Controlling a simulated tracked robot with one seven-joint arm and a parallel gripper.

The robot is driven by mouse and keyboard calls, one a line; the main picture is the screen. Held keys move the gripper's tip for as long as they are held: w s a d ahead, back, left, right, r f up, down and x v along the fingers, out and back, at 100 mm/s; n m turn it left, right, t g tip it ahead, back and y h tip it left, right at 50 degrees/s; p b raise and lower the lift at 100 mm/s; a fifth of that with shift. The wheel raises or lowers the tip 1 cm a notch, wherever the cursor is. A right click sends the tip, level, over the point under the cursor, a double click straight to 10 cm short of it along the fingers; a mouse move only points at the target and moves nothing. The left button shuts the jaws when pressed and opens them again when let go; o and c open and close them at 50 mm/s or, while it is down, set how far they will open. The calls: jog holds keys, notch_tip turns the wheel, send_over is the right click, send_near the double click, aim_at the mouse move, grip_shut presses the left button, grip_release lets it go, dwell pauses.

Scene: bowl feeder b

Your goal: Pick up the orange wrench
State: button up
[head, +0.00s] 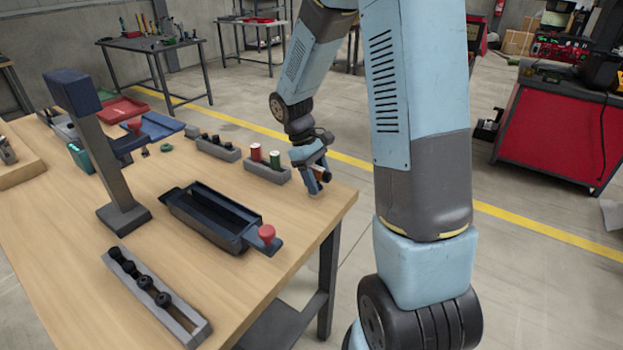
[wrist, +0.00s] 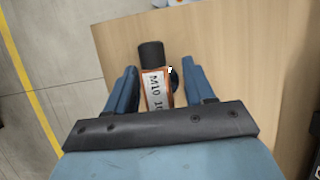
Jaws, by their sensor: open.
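The orange wrench (wrist: 155,92) shows in the wrist view as an orange body with a white label reading "M10" and a black end at the top. It lies between the two blue fingers of my gripper (wrist: 160,75), with a visible gap on each side. My gripper is open. In the head view my gripper (head: 317,181) is low at the right edge of the wooden table. There the orange wrench (head: 321,173) shows only in part, with the fingers hiding the rest.
A grey holder (head: 268,172) with red and green spools stands just left of my gripper. A dark tray (head: 212,215) and a grey rack (head: 155,295) with black knobs lie nearer. A blue-topped post (head: 115,165) stands on the table (head: 75,235). Floor lies beyond the right edge.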

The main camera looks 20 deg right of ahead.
jog(key=shift+f, duration=0.1)
grip_shut()
dwell(0.5)
